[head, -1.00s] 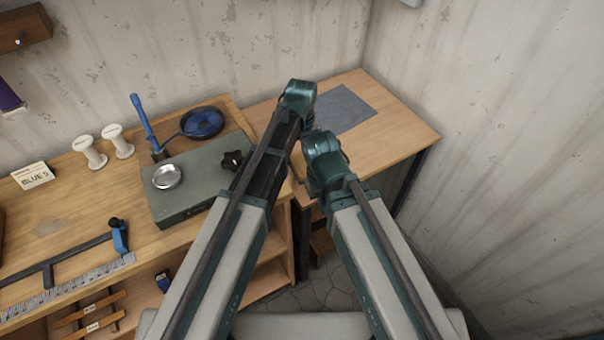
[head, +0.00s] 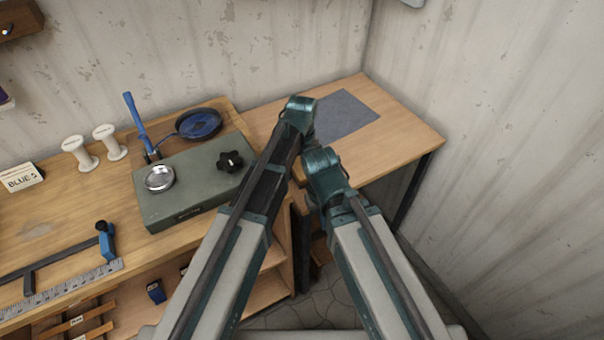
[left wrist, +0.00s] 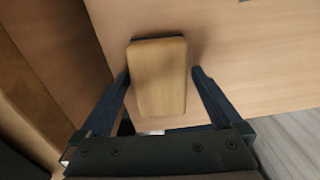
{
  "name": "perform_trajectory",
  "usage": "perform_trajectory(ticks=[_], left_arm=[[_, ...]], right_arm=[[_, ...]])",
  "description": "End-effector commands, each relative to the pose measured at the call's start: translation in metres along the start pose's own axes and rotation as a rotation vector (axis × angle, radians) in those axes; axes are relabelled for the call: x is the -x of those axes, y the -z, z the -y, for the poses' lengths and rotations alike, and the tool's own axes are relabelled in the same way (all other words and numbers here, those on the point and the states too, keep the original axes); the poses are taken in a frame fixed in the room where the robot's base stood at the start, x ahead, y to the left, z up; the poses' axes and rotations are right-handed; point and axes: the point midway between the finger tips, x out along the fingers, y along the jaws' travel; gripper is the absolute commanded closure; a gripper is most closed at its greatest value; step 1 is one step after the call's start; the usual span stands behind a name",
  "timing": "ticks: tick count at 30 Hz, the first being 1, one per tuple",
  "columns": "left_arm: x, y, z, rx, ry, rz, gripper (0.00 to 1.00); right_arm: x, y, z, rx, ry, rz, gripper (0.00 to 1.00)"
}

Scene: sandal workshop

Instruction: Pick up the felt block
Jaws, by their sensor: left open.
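The felt block (left wrist: 158,80) shows in the left wrist view as a tan wooden block with a thin dark layer at its far edge. It lies on a light wooden surface. My left gripper (left wrist: 161,73) is open, with one finger on each side of the block. A narrow gap seems to remain at each side. In the head view the block and the left fingers are hidden behind my arms. My right gripper's fingers do not show in either view.
The small table (head: 395,140) in the corner carries a grey mat (head: 345,114). The bench at left holds a green box (head: 200,185) with a black knob, a blue-handled tool (head: 140,122), a dark pan (head: 200,124) and white spools (head: 80,152). Walls stand close behind and right.

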Motion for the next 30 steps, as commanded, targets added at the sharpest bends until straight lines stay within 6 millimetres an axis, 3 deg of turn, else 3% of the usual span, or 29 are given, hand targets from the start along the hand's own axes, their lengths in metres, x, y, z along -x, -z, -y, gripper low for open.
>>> perform_trajectory(ticks=[2,15,25,30], left_arm=[[0.001,0.000,0.000,0.000,0.000,0.000,0.04],[0.001,0.000,0.000,0.000,0.000,0.000,0.83],[0.003,0.000,0.000,0.000,0.000,0.000,0.83],[0.014,0.000,0.000,0.000,0.000,0.000,0.83]], right_arm=[[0.001,0.000,0.000,0.000,0.000,0.000,1.00],[0.001,0.000,0.000,0.000,0.000,0.000,1.00],[0.003,0.000,0.000,0.000,0.000,0.000,1.00],[0.014,-0.001,-0.001,0.000,0.000,0.000,1.00]])
